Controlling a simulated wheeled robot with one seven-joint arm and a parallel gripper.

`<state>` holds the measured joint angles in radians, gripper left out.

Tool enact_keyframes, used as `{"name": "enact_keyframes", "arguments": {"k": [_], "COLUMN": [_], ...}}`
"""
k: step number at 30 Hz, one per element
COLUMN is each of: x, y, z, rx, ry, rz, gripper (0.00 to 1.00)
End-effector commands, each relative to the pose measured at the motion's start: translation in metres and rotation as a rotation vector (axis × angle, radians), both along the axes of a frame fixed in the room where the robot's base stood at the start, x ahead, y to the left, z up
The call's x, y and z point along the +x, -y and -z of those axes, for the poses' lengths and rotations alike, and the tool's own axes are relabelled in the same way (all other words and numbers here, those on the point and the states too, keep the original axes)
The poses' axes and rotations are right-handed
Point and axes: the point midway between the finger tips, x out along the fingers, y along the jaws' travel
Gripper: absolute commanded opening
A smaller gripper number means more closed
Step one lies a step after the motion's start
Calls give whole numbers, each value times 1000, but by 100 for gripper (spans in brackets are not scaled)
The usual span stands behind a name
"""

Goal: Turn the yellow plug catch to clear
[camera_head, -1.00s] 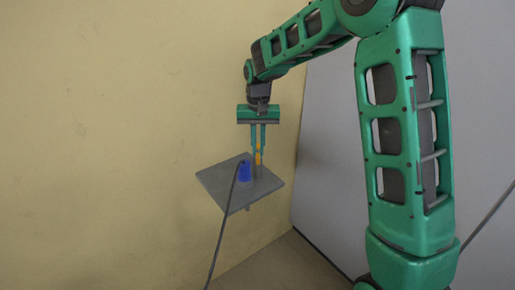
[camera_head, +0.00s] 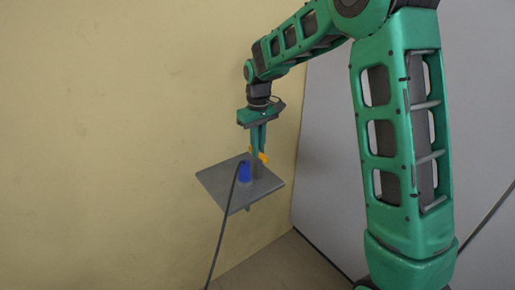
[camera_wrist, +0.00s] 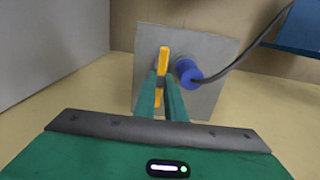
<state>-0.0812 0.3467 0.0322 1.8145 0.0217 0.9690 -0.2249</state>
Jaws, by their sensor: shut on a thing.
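The yellow catch (camera_head: 263,157) sits on a short grey post on the grey plate (camera_head: 222,179). In the wrist view the yellow catch (camera_wrist: 163,57) is a long bar, its two ends showing above and below my fingers. My gripper (camera_head: 261,153) points down at it, shut on its middle, which the fingers hide; the fingertips also show in the wrist view (camera_wrist: 164,78). A blue plug (camera_head: 244,172) with a dark cable stands on the plate beside the catch, apart from my fingers; it also shows in the wrist view (camera_wrist: 187,72).
The plate stands out near the yellowish wall (camera_head: 110,120), with a grey wall (camera_head: 330,160) to the right. The plug's dark cable (camera_head: 221,232) hangs down in front of the plate. A blue object (camera_wrist: 300,28) shows at the wrist view's top right corner.

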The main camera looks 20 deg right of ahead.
Motion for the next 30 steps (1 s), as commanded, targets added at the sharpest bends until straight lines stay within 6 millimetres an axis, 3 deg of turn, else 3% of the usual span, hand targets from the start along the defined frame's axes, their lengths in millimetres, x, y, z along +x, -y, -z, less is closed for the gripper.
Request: {"name": "enact_keyframes", "arguments": {"k": [14, 15, 17, 26, 30], "x": [4, 3, 3, 1, 2], "y": [0, 0, 0, 1, 0], "z": [-3, -3, -2, -2, -12], "rx": [1, 1, 1, 0, 1], "ry": [11, 11, 10, 4, 5], "rz": [-12, -12, -12, -11, -11], "gripper": [0, 17, 29, 29, 29]}}
